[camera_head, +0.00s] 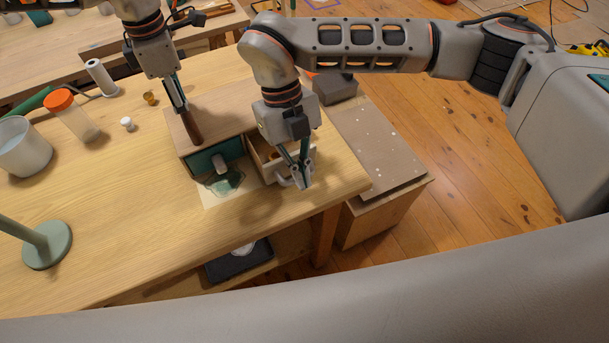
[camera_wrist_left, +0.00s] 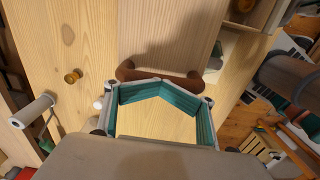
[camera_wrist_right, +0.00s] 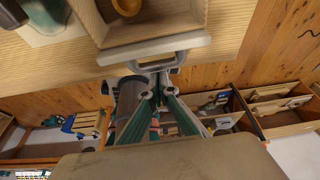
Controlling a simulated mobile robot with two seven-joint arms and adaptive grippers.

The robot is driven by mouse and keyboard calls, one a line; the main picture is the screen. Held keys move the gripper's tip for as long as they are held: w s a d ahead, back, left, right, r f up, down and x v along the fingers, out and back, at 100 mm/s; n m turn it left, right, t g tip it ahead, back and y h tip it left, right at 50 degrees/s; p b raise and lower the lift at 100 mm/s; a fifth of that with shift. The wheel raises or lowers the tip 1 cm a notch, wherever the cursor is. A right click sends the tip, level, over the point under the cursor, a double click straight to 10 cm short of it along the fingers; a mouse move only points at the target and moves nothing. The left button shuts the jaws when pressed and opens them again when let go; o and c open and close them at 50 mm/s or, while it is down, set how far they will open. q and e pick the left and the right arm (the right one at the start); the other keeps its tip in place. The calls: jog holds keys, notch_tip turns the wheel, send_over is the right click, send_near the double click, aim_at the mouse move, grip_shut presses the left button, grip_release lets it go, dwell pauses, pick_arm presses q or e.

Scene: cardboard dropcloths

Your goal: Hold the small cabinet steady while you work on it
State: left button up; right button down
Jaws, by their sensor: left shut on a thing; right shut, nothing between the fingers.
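The small wooden cabinet (camera_head: 208,115) stands on the workbench; its top also shows in the left wrist view (camera_wrist_left: 165,30). My left gripper (camera_head: 186,112) is shut on the cabinet's brown handle (camera_head: 194,132), which spans across the fingertips in the left wrist view (camera_wrist_left: 165,74). A wooden drawer (camera_head: 268,152) on the cabinet's right side is pulled open, with a pale grey handle (camera_wrist_right: 158,47). My right gripper (camera_head: 302,178) is shut and empty, close to that handle; I cannot tell whether they touch. Beside the drawer is a green front (camera_head: 212,155) with a pale knob.
A pale sheet with a green patch (camera_head: 225,183) lies before the cabinet. An orange-lidded jar (camera_head: 72,115), a white cup (camera_head: 22,147), a white knob (camera_head: 127,124) and a green stand (camera_head: 47,245) are on the left. The front middle of the workbench (camera_head: 135,225) is clear.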

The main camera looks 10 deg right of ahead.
pick_arm(q)
jog(key=shift+s+f, duration=0.15)
jog(key=shift+f, duration=0.05)
pick_arm(e)
jog(key=shift+w, duration=0.1)
jog(key=w+a, duration=0.1)
jog(key=w, duration=0.2)
jog(key=w+a, duration=0.1)
jog(key=w, duration=0.2)
jog(key=w+a, duration=0.1)
jog(key=w, duration=0.2)
jog(key=shift+w+a, duration=0.1)
jog(key=shift+w, duration=0.15)
jog(key=shift+s, duration=0.1)
jog(key=shift+s+d+r, duration=0.1)
jog(key=shift+s+d, duration=0.1)
jog(key=shift+s, duration=0.2)
jog(key=s, duration=0.1)
jog(key=s+d, duration=0.1)
jog(key=shift+s+r, duration=0.3)
jog(key=shift+s, duration=0.05)
jog(key=v, duration=1)
